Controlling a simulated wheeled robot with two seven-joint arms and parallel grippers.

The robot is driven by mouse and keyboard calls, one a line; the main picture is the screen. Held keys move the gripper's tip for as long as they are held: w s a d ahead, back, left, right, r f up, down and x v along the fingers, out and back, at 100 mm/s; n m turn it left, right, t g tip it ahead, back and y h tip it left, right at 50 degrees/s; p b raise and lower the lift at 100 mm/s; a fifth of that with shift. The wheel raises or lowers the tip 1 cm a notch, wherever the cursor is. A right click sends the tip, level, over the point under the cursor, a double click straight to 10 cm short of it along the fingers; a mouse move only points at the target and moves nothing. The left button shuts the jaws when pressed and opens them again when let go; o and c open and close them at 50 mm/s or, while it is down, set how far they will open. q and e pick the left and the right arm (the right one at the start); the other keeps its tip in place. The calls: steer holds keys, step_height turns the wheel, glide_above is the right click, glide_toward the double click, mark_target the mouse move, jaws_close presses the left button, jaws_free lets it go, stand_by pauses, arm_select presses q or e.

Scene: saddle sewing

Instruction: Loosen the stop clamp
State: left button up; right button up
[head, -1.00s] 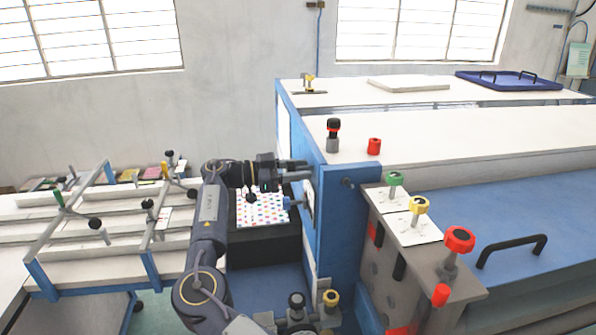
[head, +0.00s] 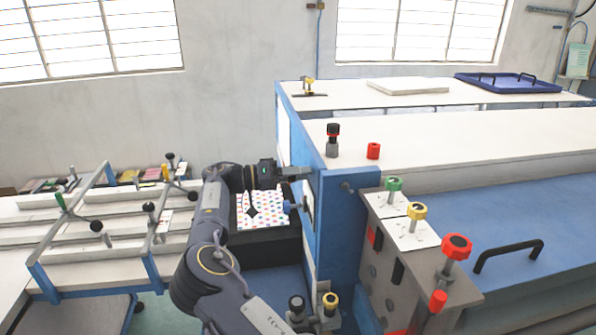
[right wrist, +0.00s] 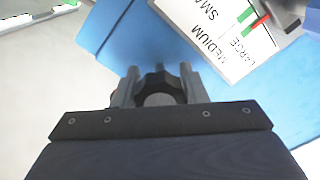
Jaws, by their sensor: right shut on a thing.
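My right gripper (head: 302,174) reaches the left end face of the blue-framed machine (head: 340,220). In the right wrist view its fingers (right wrist: 160,85) are shut around a dark lobed knob, the stop clamp's knob (right wrist: 158,88), in front of a blue panel. The fingers hide the knob's sides, and the gripper hides the knob in the head view. A white size label (right wrist: 225,38) with MEDIUM and LARGE printed on it lies beyond the knob, with a green and a red mark. My left gripper is not in view.
A blue handle (head: 291,206) sticks out just below my right gripper. A dotted sheet (head: 262,212) lies on a dark box below the arm. Green (head: 393,184), yellow (head: 417,210) and red (head: 457,246) knobs stand on the machine's front. A frame table (head: 90,240) stands left.

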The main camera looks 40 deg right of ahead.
steer(key=n+p, duration=0.2)
steer(key=n, duration=0.2)
steer(key=shift+r+n, duration=0.15)
steer(key=shift+n, duration=0.15)
steer(key=shift+n+p, duration=0.45)
steer(key=shift+n, duration=1.45)
steer(key=o, duration=1)
steer(key=shift+b+v, duration=1)
steer(key=shift+v, duration=2.85)
